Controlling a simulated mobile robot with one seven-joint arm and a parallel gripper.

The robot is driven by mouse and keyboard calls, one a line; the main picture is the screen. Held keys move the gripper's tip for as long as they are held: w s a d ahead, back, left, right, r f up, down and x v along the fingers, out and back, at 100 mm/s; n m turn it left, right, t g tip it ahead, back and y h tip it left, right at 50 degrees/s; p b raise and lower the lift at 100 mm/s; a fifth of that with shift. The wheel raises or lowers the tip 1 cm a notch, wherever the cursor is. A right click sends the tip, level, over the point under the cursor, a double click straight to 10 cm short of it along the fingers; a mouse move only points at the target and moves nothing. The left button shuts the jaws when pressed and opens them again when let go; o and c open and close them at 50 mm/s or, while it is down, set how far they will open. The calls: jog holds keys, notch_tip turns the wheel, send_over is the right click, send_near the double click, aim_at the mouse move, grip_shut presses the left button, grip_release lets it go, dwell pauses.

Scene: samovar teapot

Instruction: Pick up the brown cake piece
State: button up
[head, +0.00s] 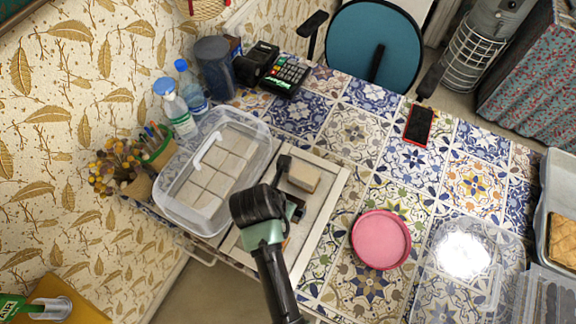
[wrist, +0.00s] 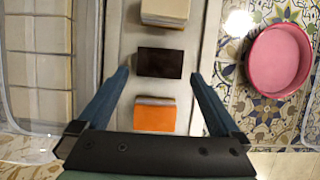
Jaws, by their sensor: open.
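The dark brown cake piece (wrist: 160,63) lies on a pale tray in the wrist view, between a beige piece (wrist: 165,12) and an orange-topped piece (wrist: 155,115). My gripper (wrist: 158,73) is open and empty, with one finger to each side of the brown piece and a gap on both sides. I cannot tell its height above the piece. In the head view my gripper is over the pale tray (head: 318,229) and hides most of the brown piece. The beige piece (head: 304,177) stands clear behind it.
A clear container of pale blocks (head: 212,182) stands close to the left of the tray. A pink round dish (head: 381,239) is to the right. Bottles, a card terminal (head: 287,76) and a phone (head: 418,125) are farther back. Tiled table between the dish and phone is free.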

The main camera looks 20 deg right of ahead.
aim_at(302, 204)
jog(key=shift+x, duration=3.5)
